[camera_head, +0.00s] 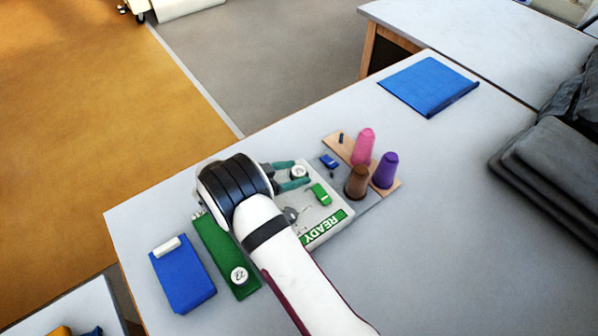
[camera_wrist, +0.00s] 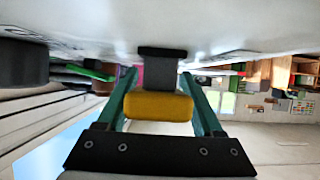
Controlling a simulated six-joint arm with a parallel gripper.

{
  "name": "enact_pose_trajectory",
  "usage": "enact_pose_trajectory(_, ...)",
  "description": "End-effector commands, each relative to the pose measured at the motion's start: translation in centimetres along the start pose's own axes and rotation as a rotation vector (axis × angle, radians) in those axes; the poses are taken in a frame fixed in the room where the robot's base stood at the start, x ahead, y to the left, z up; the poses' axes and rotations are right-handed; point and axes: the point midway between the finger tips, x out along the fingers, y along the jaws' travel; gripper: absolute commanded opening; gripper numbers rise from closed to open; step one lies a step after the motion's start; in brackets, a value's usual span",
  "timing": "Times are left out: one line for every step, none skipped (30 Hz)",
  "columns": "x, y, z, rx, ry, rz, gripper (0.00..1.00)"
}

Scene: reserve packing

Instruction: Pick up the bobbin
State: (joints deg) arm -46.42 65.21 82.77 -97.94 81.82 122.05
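My gripper (camera_head: 294,174) has two teal fingers low over the light board. They stand apart, one on each side of a small white round piece with a dark centre (camera_head: 298,172), which may be the bobbin. In the wrist view the fingers also stand apart (camera_wrist: 160,85). A yellow rounded piece (camera_wrist: 158,106) and a dark flanged piece (camera_wrist: 162,68) lie between them. I cannot tell whether the yellow piece belongs to the bobbin, or whether the fingers press on anything.
The board's green READY label (camera_head: 325,228) is in front. A blue box (camera_head: 183,273), blue mat (camera_head: 428,85) and dark folded cloth (camera_head: 555,180) lie apart.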

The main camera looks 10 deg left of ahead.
Motion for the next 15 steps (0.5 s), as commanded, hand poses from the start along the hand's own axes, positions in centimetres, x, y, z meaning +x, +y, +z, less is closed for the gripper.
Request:
enact_pose_trajectory(-0.01,0.0,0.0,0.0,0.0,0.0,0.57)
enact_pose_trajectory(-0.02,0.0,0.0,0.0,0.0,0.0,0.51)
enact_pose_trajectory(-0.02,0.0,0.0,0.0,0.0,0.0,0.44)
enact_pose_trajectory(-0.02,0.0,0.0,0.0,0.0,0.0,0.39)
enact_pose_trajectory(-0.03,0.0,0.0,0.0,0.0,0.0,0.33)
enact_pose_trajectory(-0.03,0.0,0.0,0.0,0.0,0.0,0.26)
enact_pose_trajectory(-0.03,0.0,0.0,0.0,0.0,0.0,0.21)
enact_pose_trajectory(-0.03,-0.01,0.0,0.0,0.0,0.0,0.15)
enact_pose_trajectory(-0.03,-0.01,0.0,0.0,0.0,0.0,0.08)
enact_pose_trajectory(-0.04,-0.01,0.0,0.0,0.0,0.0,0.03)
enact_pose_trajectory(-0.04,-0.01,-0.01,0.0,0.0,0.0,0.0)
enact_pose_trajectory(-0.04,-0.01,-0.01,0.0,0.0,0.0,0.0)
enact_pose_trajectory(-0.04,-0.01,-0.01,0.0,0.0,0.0,0.0)
enact_pose_trajectory(-0.04,-0.01,-0.01,0.0,0.0,0.0,0.0)
enact_pose_trajectory(-0.04,-0.01,-0.01,0.0,0.0,0.0,0.0)
